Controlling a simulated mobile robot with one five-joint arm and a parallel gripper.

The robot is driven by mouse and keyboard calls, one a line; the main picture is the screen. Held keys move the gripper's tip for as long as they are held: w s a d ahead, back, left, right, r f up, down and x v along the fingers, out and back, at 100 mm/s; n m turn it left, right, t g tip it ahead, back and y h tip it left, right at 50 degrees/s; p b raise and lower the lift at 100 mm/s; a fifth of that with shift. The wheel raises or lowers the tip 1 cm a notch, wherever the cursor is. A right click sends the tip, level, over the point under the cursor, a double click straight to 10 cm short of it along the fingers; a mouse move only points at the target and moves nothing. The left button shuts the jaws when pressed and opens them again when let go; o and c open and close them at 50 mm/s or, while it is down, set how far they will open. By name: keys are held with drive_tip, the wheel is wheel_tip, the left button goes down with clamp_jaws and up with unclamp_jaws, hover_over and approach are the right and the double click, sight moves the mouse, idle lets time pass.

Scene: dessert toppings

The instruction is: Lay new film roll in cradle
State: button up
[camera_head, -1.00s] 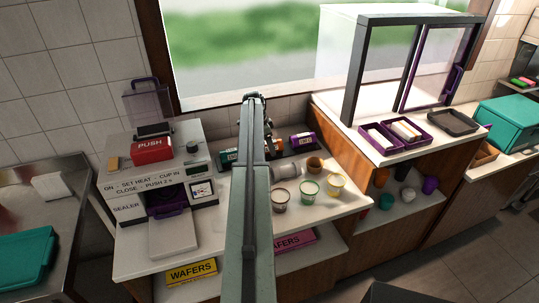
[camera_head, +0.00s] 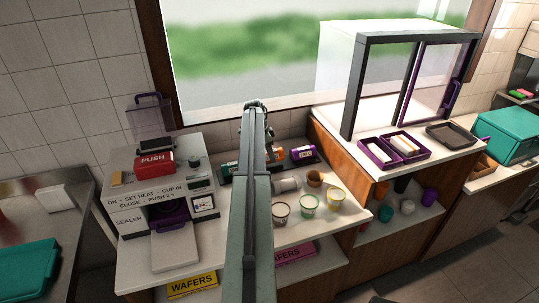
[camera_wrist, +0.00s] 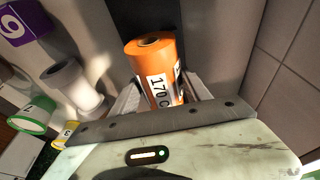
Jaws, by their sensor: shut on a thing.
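An orange film roll (camera_wrist: 158,75) with a white "170 C" label sits between the fingers of my gripper (camera_wrist: 160,97) in the wrist view. My gripper is shut on it. In the head view my own arm hides most of the gripper and the roll. The sealer (camera_head: 125,222) stands at the left of the counter, with its clear purple-handled lid (camera_head: 150,120) raised at the back. A dark fitting (camera_head: 154,146) lies behind the red PUSH block (camera_head: 153,162); I cannot tell whether it is the cradle.
A dark rack (camera_head: 327,170) at the back holds a purple roll (camera_head: 302,153) and a teal one (camera_head: 229,168). The glass case (camera_head: 357,90) stands at the right.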

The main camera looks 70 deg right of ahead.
wheel_tip(320, 180, up, 8)
drive_tip(key=p, duration=0.6)
